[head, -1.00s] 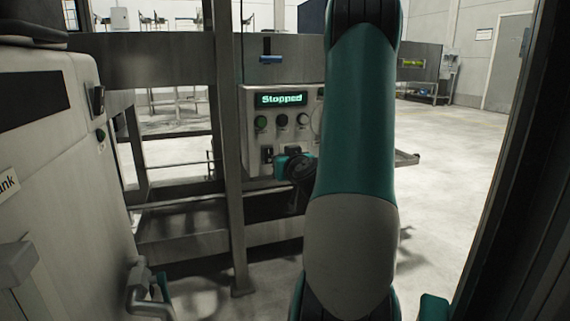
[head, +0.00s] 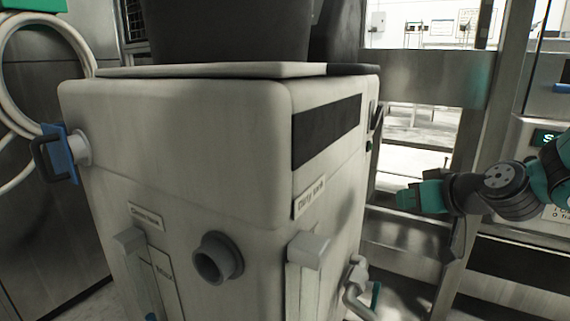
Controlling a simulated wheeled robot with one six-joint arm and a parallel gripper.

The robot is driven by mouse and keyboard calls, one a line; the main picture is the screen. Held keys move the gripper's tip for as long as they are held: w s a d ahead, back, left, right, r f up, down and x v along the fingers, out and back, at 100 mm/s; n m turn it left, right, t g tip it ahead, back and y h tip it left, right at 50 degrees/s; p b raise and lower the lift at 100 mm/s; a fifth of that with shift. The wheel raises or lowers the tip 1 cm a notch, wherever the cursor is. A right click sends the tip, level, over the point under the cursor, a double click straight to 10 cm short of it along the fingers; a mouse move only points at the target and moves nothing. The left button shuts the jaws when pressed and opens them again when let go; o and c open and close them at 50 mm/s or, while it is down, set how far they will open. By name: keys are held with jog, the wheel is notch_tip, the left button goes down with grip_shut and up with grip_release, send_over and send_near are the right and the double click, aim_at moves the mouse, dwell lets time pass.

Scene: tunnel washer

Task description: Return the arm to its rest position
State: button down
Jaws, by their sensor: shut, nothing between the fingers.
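My arm reaches in from the right edge of the head view, with teal and dark grey links.
A large white tank unit (head: 175,145) fills the middle, with a grey port (head: 217,260) and a "Dirty tank" label (head: 309,196). The metal frame's post (head: 470,130) stands behind my gripper.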

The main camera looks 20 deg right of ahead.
jog(key=s+a+r+n+g+y+p, duration=0.1)
jog(key=s+a+r+n+g+y, duration=0.2)
jog(key=a, duration=0.5)
jog(key=s+a+n+g+p, duration=0.15)
jog(key=s+a+g, duration=0.3)
jog(key=a, duration=0.45)
jog(key=s+a+r+n+g+h+p, duration=0.1)
jog(key=s+a+r+g+p, duration=0.1)
jog(key=s, duration=0.4)
jog(key=s+a+r+n+g+h+p, duration=0.1)
jog(key=s+a+g, duration=0.15)
jog(key=s, duration=0.45)
notch_tip(320, 180, up, 38)
jog(key=p, duration=3.8)
jog(key=shift+d, duration=0.1)
